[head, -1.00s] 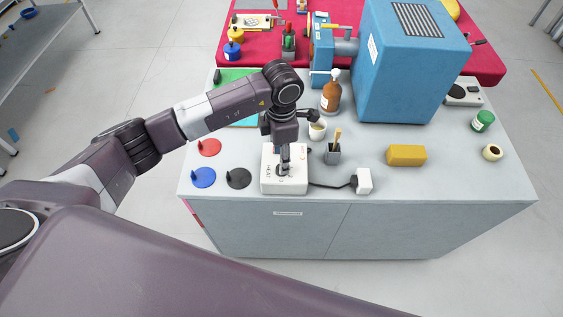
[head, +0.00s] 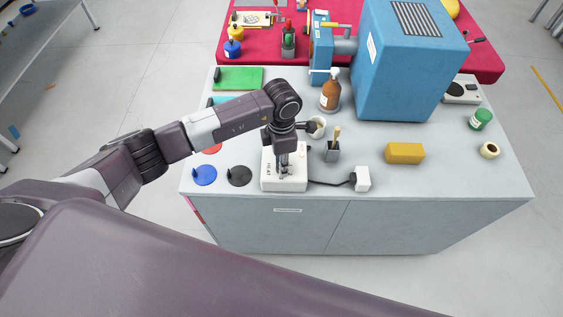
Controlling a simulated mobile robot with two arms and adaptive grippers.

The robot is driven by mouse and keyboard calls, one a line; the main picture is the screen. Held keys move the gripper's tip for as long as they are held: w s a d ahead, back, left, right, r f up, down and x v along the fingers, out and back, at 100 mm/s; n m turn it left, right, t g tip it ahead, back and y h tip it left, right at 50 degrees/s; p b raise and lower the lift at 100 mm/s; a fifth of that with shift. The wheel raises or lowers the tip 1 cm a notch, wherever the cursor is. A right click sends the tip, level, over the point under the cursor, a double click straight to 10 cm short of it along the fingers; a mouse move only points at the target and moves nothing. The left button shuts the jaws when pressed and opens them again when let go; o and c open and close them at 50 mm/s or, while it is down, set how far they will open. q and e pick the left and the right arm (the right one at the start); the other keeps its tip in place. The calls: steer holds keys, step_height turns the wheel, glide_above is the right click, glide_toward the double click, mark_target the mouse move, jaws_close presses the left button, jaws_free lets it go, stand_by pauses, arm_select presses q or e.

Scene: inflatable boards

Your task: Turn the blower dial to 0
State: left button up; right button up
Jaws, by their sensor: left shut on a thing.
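The blower control is a white box (head: 296,184) with "HEAT" lettering on its left side, at the front edge of the grey cabinet top. A black cable runs from it to a white plug block (head: 362,179) on its right. My left gripper (head: 285,172) points down onto the top of the box and is shut on the dial there. The gripper hides most of the dial, so its pointer and setting cannot be read. My right gripper does not show.
A blue disc (head: 205,175) and a black disc (head: 239,176) lie left of the box. A large blue machine (head: 405,70) fills the back.

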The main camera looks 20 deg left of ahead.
arm_select(q)
steer(key=shift+c, duration=0.2)
steer(key=shift+f+n+b, duration=0.1)
steer(key=shift+n+b, duration=0.7)
steer(key=shift+n, duration=0.3)
steer(key=n+b, duration=0.1)
steer(key=n, duration=0.1)
steer(key=shift+n, duration=0.3)
steer(key=n+b, duration=0.2)
steer(key=n, duration=0.1)
steer(key=shift+n, duration=0.3)
steer(key=n+b, duration=0.1)
steer(key=n, duration=0.2)
steer(key=shift+n+b, duration=0.35)
steer(key=shift+n, duration=0.05)
steer(key=n+b, duration=0.1)
steer(key=n, duration=0.5)
steer(key=shift+b, duration=0.4)
steer(key=n, duration=0.5)
steer(key=shift+w+n+b, duration=0.1)
steer(key=shift+n+b, duration=0.2)
steer(key=shift+b, duration=0.05)
